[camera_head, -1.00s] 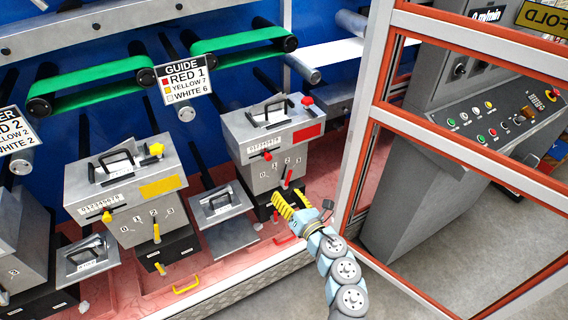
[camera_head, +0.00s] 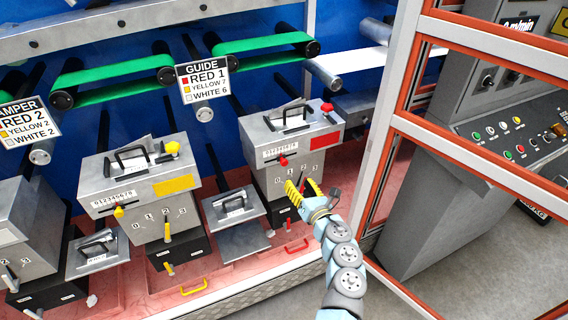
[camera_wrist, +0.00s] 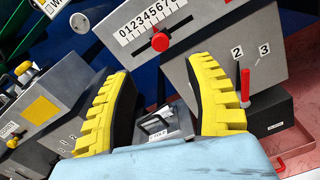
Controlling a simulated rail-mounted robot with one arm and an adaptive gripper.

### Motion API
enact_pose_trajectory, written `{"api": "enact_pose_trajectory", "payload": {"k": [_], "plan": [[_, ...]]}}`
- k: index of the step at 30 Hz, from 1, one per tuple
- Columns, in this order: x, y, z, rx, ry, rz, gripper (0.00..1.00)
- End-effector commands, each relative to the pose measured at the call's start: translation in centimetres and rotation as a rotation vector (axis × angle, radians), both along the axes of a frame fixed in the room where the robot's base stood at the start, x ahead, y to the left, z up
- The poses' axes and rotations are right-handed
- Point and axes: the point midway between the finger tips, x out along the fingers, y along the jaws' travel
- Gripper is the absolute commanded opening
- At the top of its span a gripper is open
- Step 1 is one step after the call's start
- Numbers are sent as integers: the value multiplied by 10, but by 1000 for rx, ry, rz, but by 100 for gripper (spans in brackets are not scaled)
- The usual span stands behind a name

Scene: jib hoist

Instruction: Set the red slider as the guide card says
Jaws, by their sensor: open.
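The guide card (camera_head: 203,80) hangs above the machines and reads RED 1, YELLOW 7, WHITE 6. The red slider (camera_head: 283,160) is a knob in a slot under a number scale on the grey box with the red plate. In the wrist view the red slider (camera_wrist: 160,41) stands near the middle of its slot, below the row of digits (camera_wrist: 152,17) starting 0 1 2 3. My gripper (camera_head: 303,187) is open, its yellow fingers just below and in front of the slider. In the wrist view the gripper (camera_wrist: 162,68) is empty, with the slider beyond the fingertips, apart from them.
A red lever (camera_wrist: 245,86) stands by dial numbers 2 and 3, close right of my right finger. A yellow-marked machine (camera_head: 140,190) with its own slider stands left. An orange-framed guard (camera_head: 480,165) stands close right. Another card (camera_head: 30,122) reads RED 2, YELLOW 2, WHITE 2.

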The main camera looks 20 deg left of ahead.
Motion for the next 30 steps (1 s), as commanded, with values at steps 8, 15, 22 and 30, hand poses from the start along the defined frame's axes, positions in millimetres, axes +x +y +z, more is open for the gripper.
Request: {"api": "enact_pose_trajectory", "payload": {"k": [8,15,22,30], "plan": [[16,15,0,2,0,-2,54],[28,26,0,3,-1,-4,54],[38,37,1,3,0,-3,54],[50,47,0,5,1,-5,54]]}}
